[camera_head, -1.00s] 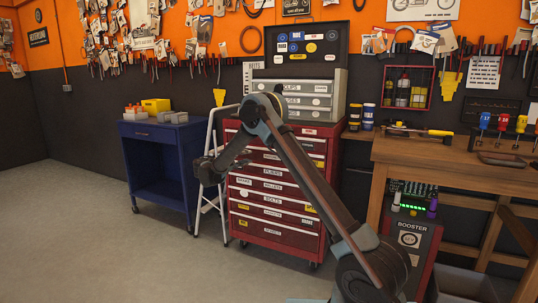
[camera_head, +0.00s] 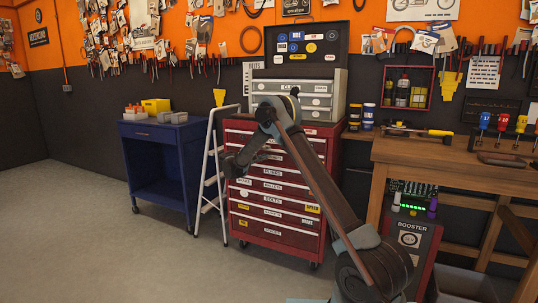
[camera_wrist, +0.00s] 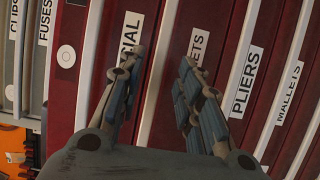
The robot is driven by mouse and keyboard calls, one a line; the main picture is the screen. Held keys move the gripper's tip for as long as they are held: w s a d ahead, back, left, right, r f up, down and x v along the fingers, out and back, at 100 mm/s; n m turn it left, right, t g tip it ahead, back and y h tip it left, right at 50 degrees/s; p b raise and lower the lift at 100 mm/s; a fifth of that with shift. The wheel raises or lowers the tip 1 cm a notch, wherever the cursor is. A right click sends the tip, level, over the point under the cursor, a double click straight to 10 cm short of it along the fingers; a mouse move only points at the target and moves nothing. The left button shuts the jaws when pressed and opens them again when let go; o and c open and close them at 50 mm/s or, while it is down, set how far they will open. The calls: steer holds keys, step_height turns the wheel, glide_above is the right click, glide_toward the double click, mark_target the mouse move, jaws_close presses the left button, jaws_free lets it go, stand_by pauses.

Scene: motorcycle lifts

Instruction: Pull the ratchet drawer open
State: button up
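The red tool chest (camera_head: 270,232) stands at the middle in the head view, its drawers looking shut. In the wrist view, a red drawer with a label ending in "ETS" (camera_wrist: 200,42) lies between the "PLIERS" drawer (camera_wrist: 243,85) and a drawer labelled "...IAL" (camera_wrist: 128,35). The start of the "ETS" label is hidden by a finger, so I cannot read the full name. My gripper (camera_wrist: 160,68) is open, its fingers on either side of a pale handle strip (camera_wrist: 158,92) beside that drawer. I cannot tell whether they touch it. My arm hides part of the chest in the head view.
A grey drawer cabinet (camera_head: 318,93) sits on the chest. A white stepladder (camera_head: 209,185) and a blue cart (camera_head: 158,165) stand to the left. A wooden workbench (camera_head: 425,153) and a booster unit (camera_head: 410,240) are to the right. The floor at front left is clear.

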mark_target(270, 150)
steer(key=shift+x, duration=1.65)
steer(key=shift+s, duration=0.1)
jaws_close()
